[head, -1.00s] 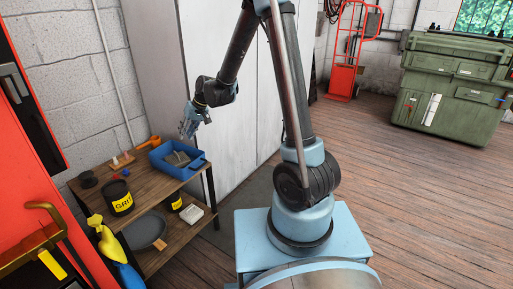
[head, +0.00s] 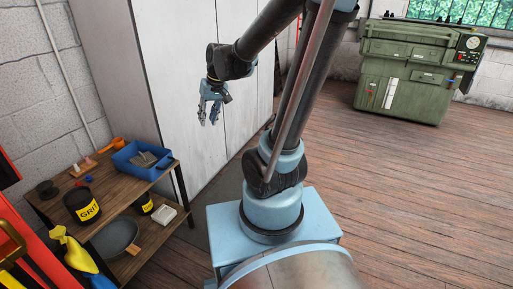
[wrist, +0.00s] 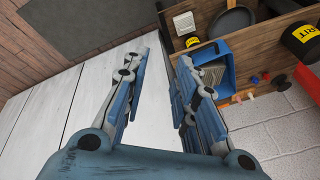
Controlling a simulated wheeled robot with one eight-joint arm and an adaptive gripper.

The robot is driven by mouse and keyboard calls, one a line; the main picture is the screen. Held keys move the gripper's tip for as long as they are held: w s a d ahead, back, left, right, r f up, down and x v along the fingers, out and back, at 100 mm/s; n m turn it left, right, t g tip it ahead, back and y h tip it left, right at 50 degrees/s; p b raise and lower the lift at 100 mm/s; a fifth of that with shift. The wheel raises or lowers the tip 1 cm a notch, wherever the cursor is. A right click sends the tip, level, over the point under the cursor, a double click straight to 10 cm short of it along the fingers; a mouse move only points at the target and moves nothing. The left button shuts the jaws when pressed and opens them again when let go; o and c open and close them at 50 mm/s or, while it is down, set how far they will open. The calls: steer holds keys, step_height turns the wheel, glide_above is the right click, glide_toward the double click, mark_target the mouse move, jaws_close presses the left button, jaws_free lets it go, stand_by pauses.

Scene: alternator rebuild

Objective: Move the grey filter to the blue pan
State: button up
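The blue pan (head: 127,167) stands on the top of the wooden shelf unit at the left, and it also shows in the wrist view (wrist: 228,82). A grey, ribbed block that looks like the grey filter (head: 143,159) lies inside the pan; in the wrist view it (wrist: 211,74) is tilted against the pan's wall. My gripper (head: 208,118) is open and empty, raised in front of the pale cabinet, to the right of the pan and apart from it. In the wrist view its fingers (wrist: 158,85) are spread with nothing between them.
The shelf top (head: 112,205) also bears a black GRIT can (head: 83,207), a dark round piece (head: 47,189) and small coloured parts. A dark round dish (head: 115,238) and a white block (head: 163,214) sit on the lower shelf.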

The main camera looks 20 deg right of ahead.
steer(key=s+d+f+m+h, duration=0.1)
steer(key=s+d+f, duration=0.1)
steer(key=s+d, duration=0.5)
steer(key=s+d+f+m+h, duration=0.1)
steer(key=s+d+f+h, duration=0.1)
steer(key=s+d, duration=0.5)
steer(key=s+f, duration=0.1)
steer(key=s, duration=0.2)
steer(key=shift+s+d+m, duration=0.3)
steer(key=shift+s+d, duration=0.05)
steer(key=shift+s, duration=0.05)
